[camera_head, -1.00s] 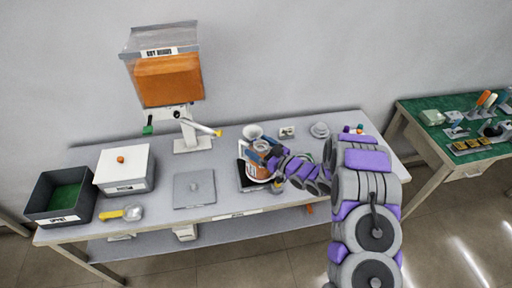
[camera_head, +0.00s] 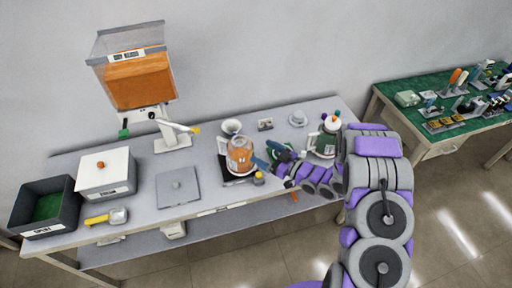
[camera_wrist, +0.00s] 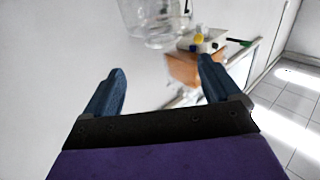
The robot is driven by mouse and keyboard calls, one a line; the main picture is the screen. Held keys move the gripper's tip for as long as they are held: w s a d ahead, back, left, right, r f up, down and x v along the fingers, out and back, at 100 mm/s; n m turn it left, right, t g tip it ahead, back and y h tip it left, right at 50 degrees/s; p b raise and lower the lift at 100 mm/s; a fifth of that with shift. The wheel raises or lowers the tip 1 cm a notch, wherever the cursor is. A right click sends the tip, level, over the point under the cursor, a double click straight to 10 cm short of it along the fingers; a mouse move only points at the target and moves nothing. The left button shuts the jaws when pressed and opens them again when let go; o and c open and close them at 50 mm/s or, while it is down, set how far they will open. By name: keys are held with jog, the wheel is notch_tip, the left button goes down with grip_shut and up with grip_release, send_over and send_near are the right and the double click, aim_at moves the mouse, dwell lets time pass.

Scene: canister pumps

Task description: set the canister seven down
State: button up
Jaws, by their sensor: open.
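A copper-coloured canister (camera_head: 240,155) with a pale handle stands upright on a dark square plate (camera_head: 226,174) near the middle of the bench. Its number cannot be read, so I cannot confirm that it is canister seven. My gripper (camera_head: 268,156) is just right of it in the head view, with blue fingers apart and nothing seen between them. In the wrist view my gripper (camera_wrist: 160,80) is also open and empty, and the canister cannot be made out there. A second canister (camera_head: 325,142), pale and dark green, stands at the bench's right end, partly behind my arm.
A white funnel-like cup (camera_head: 231,127) stands behind the copper canister. A grey flat plate (camera_head: 178,187), a scoop (camera_head: 108,217), a white lidded box (camera_head: 106,174) and a dark bin (camera_head: 45,207) are left. An orange-filled hopper (camera_head: 136,78) rises behind. A green-topped table (camera_head: 440,100) is right.

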jog(key=w+d+r+m+h, duration=0.1)
jog(key=w+d+r+h, duration=0.1)
jog(key=d+h, duration=0.35)
jog(key=w+d+r+m+h, duration=0.1)
jog(key=w+d+r+h, duration=0.1)
jog(key=d+r+h, duration=0.3)
jog(key=s+d+r+m+g+h, duration=0.35)
jog(key=s+d+r+h, duration=0.35)
jog(key=s, duration=0.3)
jog(key=s+a+r+m+g+y, duration=0.1)
jog(key=s+a+r+g, duration=0.1)
jog(key=s, duration=1)
jog(key=s+a+r+m+g+y, duration=0.1)
jog(key=s+a+r+m+g, duration=0.1)
jog(key=s, duration=1)
jog(key=s+a+r+m+g+y, duration=0.1)
jog(key=s+a+g, duration=0.3)
jog(key=s, duration=0.9)
jog(key=shift+a+r+m+g, duration=0.35)
jog(key=shift+r+m+g, duration=0.2)
jog(key=shift+r, duration=0.1)
